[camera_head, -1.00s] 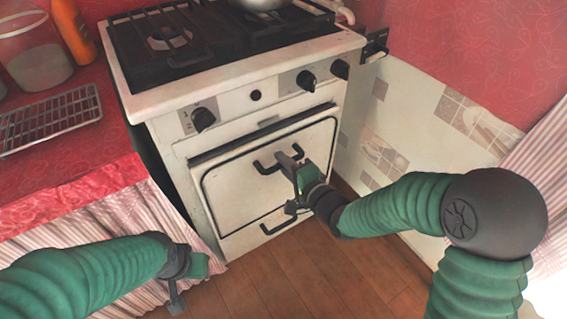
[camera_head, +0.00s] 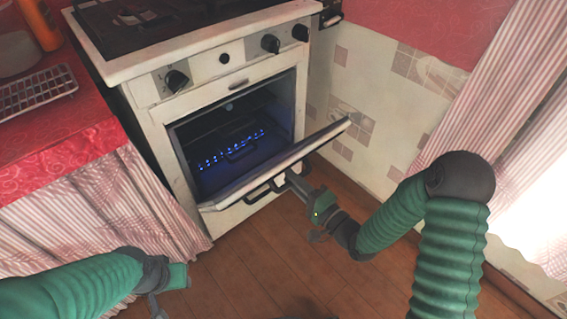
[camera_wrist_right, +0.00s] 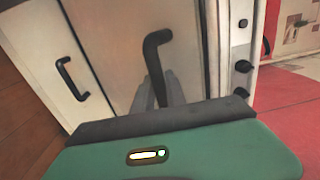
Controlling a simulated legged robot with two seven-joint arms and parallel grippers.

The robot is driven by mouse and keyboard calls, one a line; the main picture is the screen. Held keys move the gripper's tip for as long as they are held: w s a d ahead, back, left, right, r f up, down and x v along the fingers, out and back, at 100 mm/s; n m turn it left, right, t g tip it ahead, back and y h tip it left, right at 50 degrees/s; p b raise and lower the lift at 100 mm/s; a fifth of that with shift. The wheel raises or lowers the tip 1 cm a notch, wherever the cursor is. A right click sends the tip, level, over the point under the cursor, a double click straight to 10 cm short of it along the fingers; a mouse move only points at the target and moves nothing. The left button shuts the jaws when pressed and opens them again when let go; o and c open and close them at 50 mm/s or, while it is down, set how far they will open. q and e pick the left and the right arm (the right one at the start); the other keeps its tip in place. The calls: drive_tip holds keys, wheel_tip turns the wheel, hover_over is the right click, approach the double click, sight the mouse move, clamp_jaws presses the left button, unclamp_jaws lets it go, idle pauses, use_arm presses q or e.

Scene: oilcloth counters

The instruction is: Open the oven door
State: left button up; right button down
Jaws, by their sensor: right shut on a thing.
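The white oven (camera_head: 214,84) stands at the centre of the head view. Its door (camera_head: 318,140) is partly open, its top edge tilted out and down, and the dark interior with a row of blue flames (camera_head: 230,150) shows. My right gripper (camera_head: 292,180) is at the front of the door. In the right wrist view the gripper's fingers (camera_wrist_right: 167,88) are shut on the black door handle (camera_wrist_right: 157,42). My left gripper (camera_head: 158,303) hangs low at the bottom left, away from the oven; its jaws are not clear.
Knobs (camera_head: 271,44) line the oven front. A lower panel with a black handle (camera_wrist_right: 72,80) lies below the door. A red counter (camera_head: 60,130) with a wire rack (camera_head: 36,92) is at left. A tiled wall (camera_head: 365,100) is close on the right. Wooden floor (camera_head: 255,265) is clear in front.

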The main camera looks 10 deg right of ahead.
drive_tip(key=shift+s+d+f+b, duration=0.1)
drive_tip(key=shift+s+d+f, duration=0.1)
drive_tip(key=shift+s+f, duration=0.35)
drive_tip(key=shift+s+d+f+b, duration=0.1)
drive_tip(key=shift+s+d+f, duration=0.15)
drive_tip(key=shift+f, duration=0.45)
drive_tip(key=shift+s+d+f+b, duration=0.1)
drive_tip(key=shift+s+d+f, duration=0.2)
drive_tip(key=shift+f, duration=0.35)
drive_tip(key=shift+a, duration=0.1)
drive_tip(key=c, duration=1.4)
unclamp_jaws()
